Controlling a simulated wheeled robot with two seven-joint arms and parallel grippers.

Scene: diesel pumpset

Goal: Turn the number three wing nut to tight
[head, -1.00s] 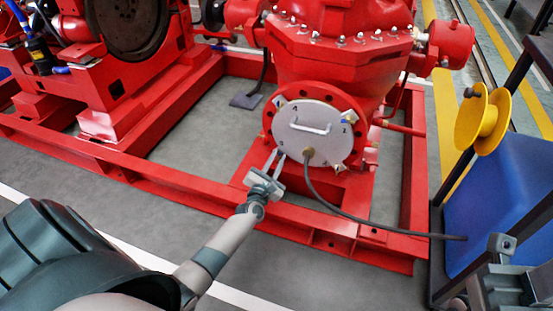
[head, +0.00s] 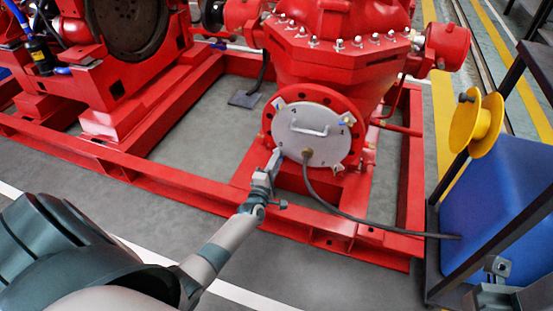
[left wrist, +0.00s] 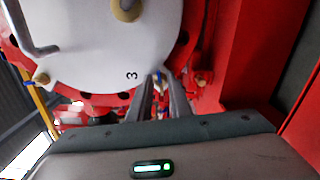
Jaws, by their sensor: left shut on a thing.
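The round grey cover plate (head: 308,131) is on the red pump flange, with a handle and a hose fitting. It also fills the upper left of the left wrist view (left wrist: 90,50), where a printed 3 shows at its rim. My left gripper (head: 275,158) reaches the plate's lower left edge. In the left wrist view its two fingers (left wrist: 160,84) are shut on the number three wing nut (left wrist: 158,77), of which only a small blue and brassy bit shows between them. The nut is hidden in the head view. A grey part of my right arm shows at the lower right; its fingertips are hidden.
A black hose (head: 345,208) runs from the plate to the right. A red base frame (head: 330,236) crosses in front of the pump. At right stand a blue panel (head: 500,215) and a yellow reel (head: 478,124). Another wing nut (head: 345,119) sits at the plate's upper right.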

